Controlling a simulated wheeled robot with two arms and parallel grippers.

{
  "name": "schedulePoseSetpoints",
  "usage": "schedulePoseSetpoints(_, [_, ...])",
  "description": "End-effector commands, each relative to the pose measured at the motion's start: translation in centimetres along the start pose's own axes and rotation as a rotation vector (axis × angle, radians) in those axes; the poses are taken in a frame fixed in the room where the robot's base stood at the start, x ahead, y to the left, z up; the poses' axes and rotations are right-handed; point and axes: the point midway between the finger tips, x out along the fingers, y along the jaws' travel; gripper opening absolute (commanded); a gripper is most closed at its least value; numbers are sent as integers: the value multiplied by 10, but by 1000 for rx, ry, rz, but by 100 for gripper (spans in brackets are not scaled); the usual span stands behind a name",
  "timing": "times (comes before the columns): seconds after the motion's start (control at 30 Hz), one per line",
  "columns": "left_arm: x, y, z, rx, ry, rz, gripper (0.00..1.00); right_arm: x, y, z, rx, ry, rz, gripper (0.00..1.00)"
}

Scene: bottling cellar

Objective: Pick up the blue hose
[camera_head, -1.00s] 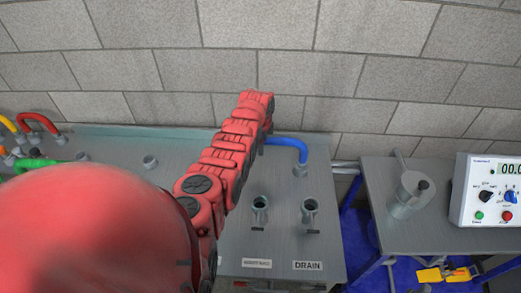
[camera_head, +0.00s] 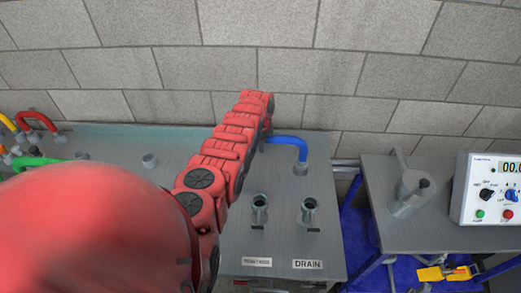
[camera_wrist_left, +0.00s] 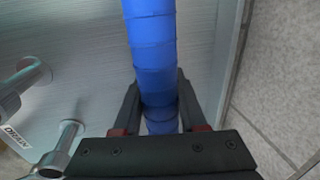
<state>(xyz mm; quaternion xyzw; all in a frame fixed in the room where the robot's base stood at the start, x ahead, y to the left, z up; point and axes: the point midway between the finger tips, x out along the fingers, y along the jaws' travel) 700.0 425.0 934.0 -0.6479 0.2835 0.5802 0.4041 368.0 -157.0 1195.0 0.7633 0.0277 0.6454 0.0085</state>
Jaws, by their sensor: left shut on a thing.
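The blue hose (camera_head: 288,142) arches near the back of the grey bench, its right end at a grey collar (camera_head: 301,168). Its left part is hidden behind my red left arm. In the left wrist view the blue hose (camera_wrist_left: 152,45) runs down between the fingers of my left gripper (camera_wrist_left: 158,108), which is shut on it. In the head view the left gripper's fingers are mostly hidden by the arm. My right gripper is not in view.
Two open ports stand on the bench front, one (camera_head: 309,212) behind the DRAIN label (camera_head: 307,264). Red (camera_head: 38,118) and green (camera_head: 38,162) hoses are at left. A side table (camera_head: 400,240) holds a metal vessel (camera_head: 411,190) and a control box (camera_head: 490,195). A block wall stands behind.

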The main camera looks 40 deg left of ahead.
Motion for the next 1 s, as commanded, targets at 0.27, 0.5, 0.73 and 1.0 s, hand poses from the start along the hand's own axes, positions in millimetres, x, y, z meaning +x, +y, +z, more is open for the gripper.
schedulePoseSetpoints(0.27, [-1, -1, 0, 0, 0, -2, 0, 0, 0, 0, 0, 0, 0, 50])
schedulePoseSetpoints(0.5, [-6, -3, 0, 1, 0, -3, 0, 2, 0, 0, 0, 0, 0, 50])
schedulePoseSetpoints(0.73, [-21, -6, 1, -1, -1, -4, 0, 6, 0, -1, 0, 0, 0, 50])
schedulePoseSetpoints(1.0, [-46, -12, -1, 0, 2, -10, 0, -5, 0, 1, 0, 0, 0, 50])
